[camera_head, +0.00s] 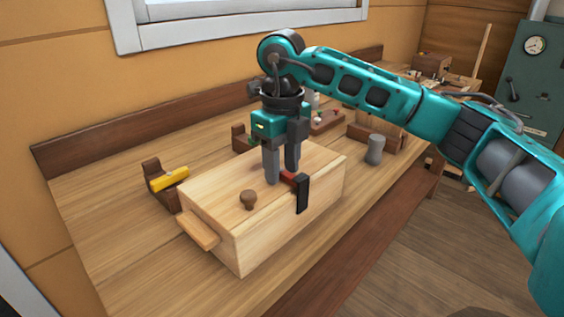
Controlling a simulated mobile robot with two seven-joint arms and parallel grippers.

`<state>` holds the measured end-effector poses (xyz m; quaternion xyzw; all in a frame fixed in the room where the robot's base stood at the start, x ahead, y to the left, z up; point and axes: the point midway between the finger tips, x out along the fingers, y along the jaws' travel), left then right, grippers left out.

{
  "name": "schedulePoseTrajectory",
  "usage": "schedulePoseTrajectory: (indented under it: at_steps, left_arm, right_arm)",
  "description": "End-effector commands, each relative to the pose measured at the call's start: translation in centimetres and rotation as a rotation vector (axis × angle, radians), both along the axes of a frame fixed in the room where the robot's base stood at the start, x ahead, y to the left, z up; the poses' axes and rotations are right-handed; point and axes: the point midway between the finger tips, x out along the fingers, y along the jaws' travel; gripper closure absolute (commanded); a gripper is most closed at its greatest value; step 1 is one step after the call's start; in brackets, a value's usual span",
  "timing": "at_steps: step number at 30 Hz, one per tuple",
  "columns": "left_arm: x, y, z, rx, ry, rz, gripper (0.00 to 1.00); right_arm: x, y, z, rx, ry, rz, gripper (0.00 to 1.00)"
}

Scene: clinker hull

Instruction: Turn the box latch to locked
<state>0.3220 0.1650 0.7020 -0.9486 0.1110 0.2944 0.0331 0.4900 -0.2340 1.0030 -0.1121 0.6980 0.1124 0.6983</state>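The pale wooden box (225,215) stands on the workbench with its lid shut. A round wooden knob (248,199) sits on the lid and a wooden handle (198,231) sticks out of its left end. The latch has a red part (289,177) at the lid's front edge and a black plate (302,195) hanging over the front face. My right gripper (283,175) points down over the lid at the latch. Its two fingers are apart, with the red part beside and partly behind the tips. Whether they touch it is not clear. My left gripper is out of view.
On the workbench (110,230), a yellow level (170,179) rests on a brown wooden holder to the left. A grey cylinder (375,150) stands right of the box, near wooden blocks. Bare bench lies left of the box. A teal cabinet (535,85) stands at far right.

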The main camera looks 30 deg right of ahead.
Motion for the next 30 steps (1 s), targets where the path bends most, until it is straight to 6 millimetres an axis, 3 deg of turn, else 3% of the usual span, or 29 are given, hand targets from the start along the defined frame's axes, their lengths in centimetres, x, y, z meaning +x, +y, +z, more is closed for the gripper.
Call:
schedulePoseTrajectory:
  at_steps: [7,11,22,30]
  left_arm:
    - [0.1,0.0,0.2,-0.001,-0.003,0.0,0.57]
    - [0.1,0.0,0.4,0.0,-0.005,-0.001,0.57]
    - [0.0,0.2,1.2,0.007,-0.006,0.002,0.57]
    - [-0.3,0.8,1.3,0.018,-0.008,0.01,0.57]
  right_arm:
    - [0.0,0.0,0.2,0.0,-0.001,0.001,0.57]
    - [0.1,0.0,1.4,0.0,-0.003,0.0,0.57]
    - [0.0,0.0,9.6,-0.001,-0.004,0.0,0.57]
    - [0.0,0.0,12.7,-0.001,-0.001,0.0,0.57]
